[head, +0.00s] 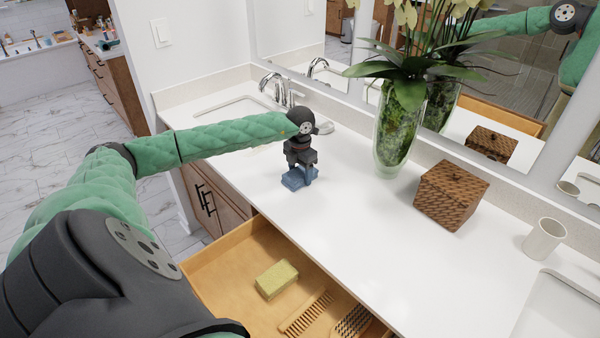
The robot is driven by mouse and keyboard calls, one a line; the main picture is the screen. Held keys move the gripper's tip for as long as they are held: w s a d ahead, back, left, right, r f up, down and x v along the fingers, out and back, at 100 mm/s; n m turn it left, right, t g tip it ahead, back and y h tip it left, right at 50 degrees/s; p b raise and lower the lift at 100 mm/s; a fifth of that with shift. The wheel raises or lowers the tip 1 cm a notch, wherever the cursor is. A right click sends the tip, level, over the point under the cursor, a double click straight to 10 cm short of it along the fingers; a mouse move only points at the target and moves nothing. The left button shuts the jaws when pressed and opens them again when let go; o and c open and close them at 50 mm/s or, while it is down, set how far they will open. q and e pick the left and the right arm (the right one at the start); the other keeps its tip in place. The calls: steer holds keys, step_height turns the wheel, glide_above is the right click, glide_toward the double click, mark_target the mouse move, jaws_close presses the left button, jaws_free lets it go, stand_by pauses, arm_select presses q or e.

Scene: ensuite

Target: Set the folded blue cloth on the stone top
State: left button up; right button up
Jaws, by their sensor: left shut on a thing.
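The folded blue cloth (294,182) is at the white stone top (350,230), towards its front edge. My left gripper (299,170) points down over the cloth and is shut on it. The cloth's lower side looks level with the stone surface, but I cannot tell whether it bears on it. The fingers hide part of the cloth. My right gripper is not in view.
An open wooden drawer (222,268) below the front edge holds a yellow-green sponge (277,280) and a comb (307,314). A glass vase (398,125), woven box (451,195) and white cup (543,239) stand on the top. The middle is clear.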

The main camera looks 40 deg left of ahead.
mark_target(300, 172)
arm_select(q)
steer(key=o, duration=1)
steer(key=shift+c, duration=0.2)
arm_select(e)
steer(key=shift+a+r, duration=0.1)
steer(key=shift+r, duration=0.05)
arm_select(q)
steer(key=shift+r, duration=0.15)
steer(key=shift+r, duration=0.4)
step_height(300, 172, up, 2)
steer(key=shift+r+b, duration=0.15)
steer(key=shift+b, duration=0.55)
step_height(300, 172, up, 9)
steer(key=b, duration=0.2)
steer(key=shift+b, duration=0.4)
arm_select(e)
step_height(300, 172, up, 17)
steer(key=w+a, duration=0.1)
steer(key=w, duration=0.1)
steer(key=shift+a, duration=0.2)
arm_select(q)
steer(key=shift+f, duration=0.2)
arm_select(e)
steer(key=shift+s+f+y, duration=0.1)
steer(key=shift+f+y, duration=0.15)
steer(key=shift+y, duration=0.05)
